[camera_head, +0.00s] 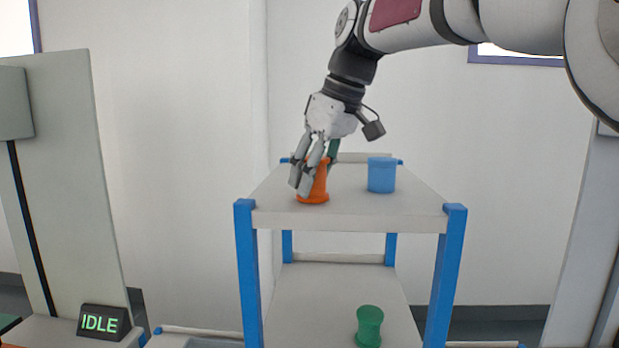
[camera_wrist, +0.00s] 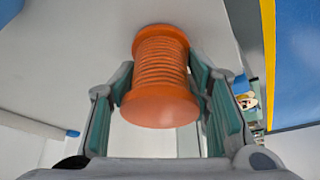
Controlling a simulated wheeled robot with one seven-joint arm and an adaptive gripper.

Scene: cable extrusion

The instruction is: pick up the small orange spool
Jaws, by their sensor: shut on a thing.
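The small orange spool (camera_head: 314,190) is on the white top shelf (camera_head: 350,211) of a cart with blue posts, near its front left. In the wrist view the orange spool (camera_wrist: 160,75) sits between the two fingers, with its ribbed middle and both flanges showing. My gripper (camera_head: 312,178) reaches down from above and is shut on the spool. The fingers also show in the wrist view (camera_wrist: 163,90), one on each side of the spool. In the head view the fingers hide part of the spool. Its lower flange appears at the shelf surface; I cannot tell if it touches.
A blue container (camera_head: 382,175) stands right of the spool on the same shelf. A green spool (camera_head: 369,326) is on the lower shelf. Blue posts (camera_head: 445,275) rise at the cart's corners. An "IDLE" sign (camera_head: 104,322) is at lower left. The shelf's front right is clear.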

